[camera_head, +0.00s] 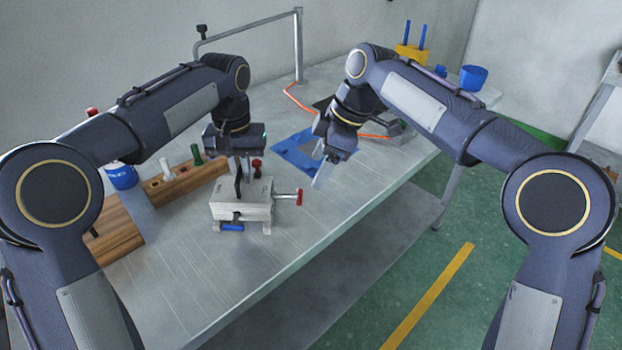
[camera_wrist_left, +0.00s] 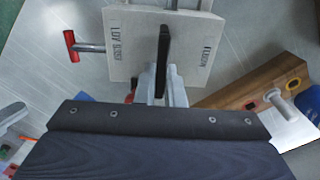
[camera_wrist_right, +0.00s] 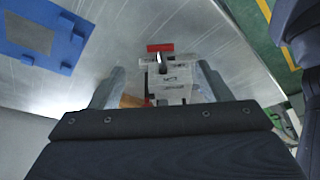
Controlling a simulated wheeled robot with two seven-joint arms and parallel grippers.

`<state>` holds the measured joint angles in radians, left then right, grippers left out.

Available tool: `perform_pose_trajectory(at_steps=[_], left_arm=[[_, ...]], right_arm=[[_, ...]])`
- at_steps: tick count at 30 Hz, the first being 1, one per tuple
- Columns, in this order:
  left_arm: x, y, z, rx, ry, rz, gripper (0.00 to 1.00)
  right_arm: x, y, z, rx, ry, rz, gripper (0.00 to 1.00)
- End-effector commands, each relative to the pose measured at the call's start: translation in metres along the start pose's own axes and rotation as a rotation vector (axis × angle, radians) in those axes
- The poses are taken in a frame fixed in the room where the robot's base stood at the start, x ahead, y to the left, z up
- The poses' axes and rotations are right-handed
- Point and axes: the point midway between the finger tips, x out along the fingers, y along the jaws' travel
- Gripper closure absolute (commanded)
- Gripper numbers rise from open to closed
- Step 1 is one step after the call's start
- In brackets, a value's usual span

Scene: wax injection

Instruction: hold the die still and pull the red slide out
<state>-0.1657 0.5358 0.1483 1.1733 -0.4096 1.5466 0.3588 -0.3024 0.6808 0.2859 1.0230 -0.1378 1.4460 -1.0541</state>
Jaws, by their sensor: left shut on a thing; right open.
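The die (camera_head: 240,206) is a pale grey block standing on the table, with an upright black handle (camera_wrist_left: 164,50) on its top. The red slide's T-shaped handle (camera_head: 299,197) sticks out of the die's right side on a metal rod; it also shows in the left wrist view (camera_wrist_left: 72,46). My left gripper (camera_head: 240,168) is above the die, its fingers shut on the black handle. My right gripper (camera_head: 319,172) is open and empty, above and apart from the red handle. In the right wrist view the die and red handle (camera_wrist_right: 160,47) appear between its spread fingers.
A wooden block with coloured pegs (camera_head: 172,188) and a blue cup (camera_head: 122,177) stand left of the die. A blue plate (camera_head: 295,150) lies behind it. An orange cable (camera_head: 300,104) and a blue bowl (camera_head: 473,77) are further back. The table right of the red handle is clear.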

Motion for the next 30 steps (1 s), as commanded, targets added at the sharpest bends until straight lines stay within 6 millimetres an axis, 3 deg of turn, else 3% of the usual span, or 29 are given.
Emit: perform_pose_trajectory(at_steps=[3, 8, 21, 22, 27, 30], left_arm=[[0.000, -0.001, 0.000, -0.001, 0.000, -0.001, 1.00], [0.000, -0.001, 0.000, -0.001, 0.000, -0.001, 1.00], [0.000, -0.001, 0.000, -0.001, 0.000, -0.001, 1.00], [0.000, -0.001, 0.000, -0.001, 0.000, -0.001, 0.90], [0.000, 0.000, 0.000, 0.000, 0.000, 0.000, 0.68], [0.000, 0.000, 0.000, 0.000, 0.000, 0.000, 0.66]], right_arm=[[-0.023, 0.001, 0.000, 0.000, 0.002, 0.004, 0.29], [-0.040, 0.001, 0.000, 0.000, 0.001, 0.002, 0.29], [-0.044, 0.000, 0.000, 0.000, 0.000, -0.001, 0.29], [-0.044, 0.000, 0.000, 0.000, 0.000, 0.000, 0.29], [-0.044, 0.000, 0.000, 0.000, 0.000, 0.000, 0.29], [-0.044, 0.000, 0.000, 0.000, 0.000, 0.000, 0.29]])
